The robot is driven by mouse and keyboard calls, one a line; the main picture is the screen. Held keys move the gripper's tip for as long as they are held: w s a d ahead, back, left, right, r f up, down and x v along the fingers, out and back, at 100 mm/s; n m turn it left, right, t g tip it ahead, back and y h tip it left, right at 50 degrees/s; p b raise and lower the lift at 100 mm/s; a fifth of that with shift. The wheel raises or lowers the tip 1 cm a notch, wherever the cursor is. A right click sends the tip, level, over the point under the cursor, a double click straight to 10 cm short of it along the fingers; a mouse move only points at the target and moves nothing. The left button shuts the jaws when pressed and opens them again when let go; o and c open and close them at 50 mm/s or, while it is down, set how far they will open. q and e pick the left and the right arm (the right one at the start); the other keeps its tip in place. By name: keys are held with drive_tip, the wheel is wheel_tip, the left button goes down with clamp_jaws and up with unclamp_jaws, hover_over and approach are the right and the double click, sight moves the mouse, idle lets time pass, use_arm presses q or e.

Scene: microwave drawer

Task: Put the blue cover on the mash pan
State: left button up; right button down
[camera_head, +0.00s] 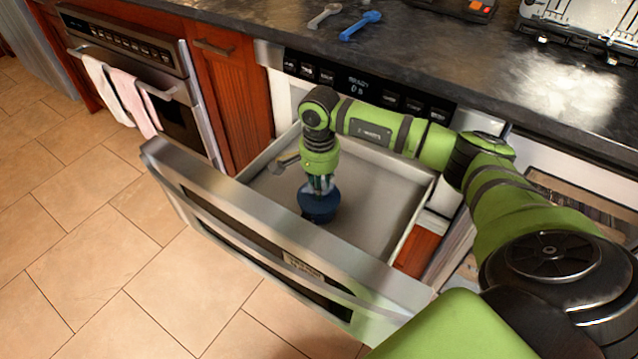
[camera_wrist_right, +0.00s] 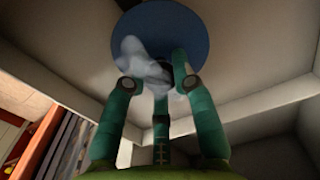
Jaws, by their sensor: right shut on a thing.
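The blue cover (camera_head: 318,202), a round dark-blue disc, is low inside the open drawer, near its front wall. My right gripper (camera_head: 319,184) points down and is shut on its top. In the right wrist view the blue disc (camera_wrist_right: 188,35) lies just beyond my fingertips (camera_wrist_right: 157,85), with a pale, lumpy bluish piece between them. A grey handle-like piece (camera_head: 286,162) shows beside my wrist in the drawer; I cannot tell whether it belongs to the mash pan. No pan body is clearly seen, and what lies under the cover is hidden. My left gripper is not in view.
The microwave drawer (camera_head: 375,185) is pulled out, with raised walls around my gripper and a thick front panel (camera_head: 215,190). A grey utensil (camera_head: 325,15) and a blue utensil (camera_head: 360,25) lie on the dark counter (camera_head: 440,55) above. The drawer floor to the right is clear.

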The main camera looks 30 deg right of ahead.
drive_tip(key=shift+f+b, duration=0.35)
drive_tip(key=shift+b, duration=0.2)
idle(0.7)
drive_tip(key=shift+c, duration=2.2)
unclamp_jaws()
drive_tip(key=shift+r, duration=0.15)
drive_tip(key=shift+r+p, duration=2.35)
drive_tip(key=shift+r, duration=1.05)
